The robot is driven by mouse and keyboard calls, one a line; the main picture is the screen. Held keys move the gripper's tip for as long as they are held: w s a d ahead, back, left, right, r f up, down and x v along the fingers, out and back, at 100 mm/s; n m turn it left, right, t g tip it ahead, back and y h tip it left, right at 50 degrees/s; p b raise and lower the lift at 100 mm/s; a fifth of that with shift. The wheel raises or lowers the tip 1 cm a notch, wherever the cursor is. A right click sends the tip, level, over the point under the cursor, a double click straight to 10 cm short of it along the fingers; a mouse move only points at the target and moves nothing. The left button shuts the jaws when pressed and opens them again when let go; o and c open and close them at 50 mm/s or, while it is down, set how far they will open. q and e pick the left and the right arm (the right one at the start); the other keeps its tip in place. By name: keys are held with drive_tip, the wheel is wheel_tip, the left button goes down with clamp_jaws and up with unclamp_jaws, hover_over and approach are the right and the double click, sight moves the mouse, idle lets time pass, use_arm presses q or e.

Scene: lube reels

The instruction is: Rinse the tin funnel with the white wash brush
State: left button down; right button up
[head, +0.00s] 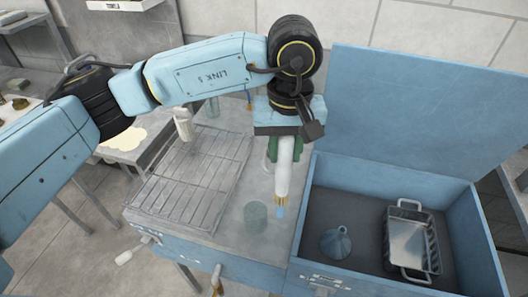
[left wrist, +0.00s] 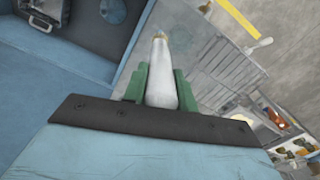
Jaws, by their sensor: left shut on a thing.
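The white wash brush (head: 283,170) hangs tip down in my left gripper (head: 284,150), which is shut on it with green fingers. Its brownish-and-blue tip is above the counter, near the left wall of the blue basin. In the left wrist view the brush (left wrist: 161,75) stands between the green fingers (left wrist: 160,88), pointing away from the camera. The tin funnel (head: 336,242), blue-grey, sits spout up on the basin floor, apart from the brush. My right gripper is not in view.
The blue basin (head: 480,232) has a tall raised lid (head: 410,110) behind it. A metal basket (head: 408,242) lies right of the funnel. On the counter are a greenish glass (head: 256,216), a wire rack (head: 195,178) and a white bottle (head: 182,124).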

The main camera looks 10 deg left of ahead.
use_arm(q)
drive_tip(key=w+d+f+b, duration=0.1)
drive_tip(key=w+d, duration=0.1)
drive_tip(key=d, duration=0.7)
drive_tip(key=w+d+b, duration=0.2)
drive_tip(key=d, duration=0.6)
drive_tip(key=shift+w+d+f+b, duration=0.3)
drive_tip(key=shift+d+f, duration=0.1)
wheel_tip(320, 180, down, 10)
drive_tip(key=b, duration=0.7)
drive_tip(key=shift+f+b, duration=0.25)
drive_tip(key=shift+b, duration=0.05)
idle(1.4)
wheel_tip(320, 180, up, 7)
drive_tip(key=p, duration=0.3)
drive_tip(key=shift+p, duration=0.4)
